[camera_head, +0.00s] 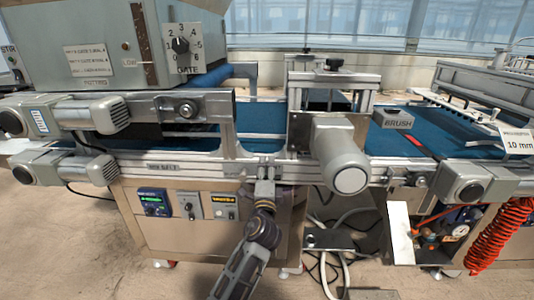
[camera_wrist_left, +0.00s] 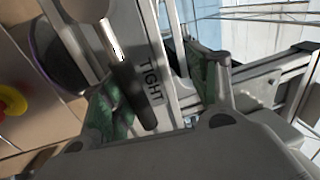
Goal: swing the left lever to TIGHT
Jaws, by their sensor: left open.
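In the left wrist view a lever with a dark cylindrical grip (camera_wrist_left: 133,95) on a pale rod slants down the picture. A printed TIGHT label (camera_wrist_left: 152,82) is on the metal plate just right of the grip. My left gripper (camera_wrist_left: 165,92) is open, with green-padded fingers on either side. The lever's grip lies between them, nearer the left finger; I cannot tell whether it touches. In the head view my left gripper (camera_head: 265,182) is at the front rail of the conveyor, below its middle, and the lever cannot be made out there. My right gripper is not in view.
The blue conveyor belt (camera_head: 262,117) runs behind the metal front rail. A grey motor cylinder (camera_head: 345,165) juts out right of my gripper. The control panel (camera_head: 190,207) is below left. A red-yellow stop button (camera_wrist_left: 10,101) shows in the wrist view.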

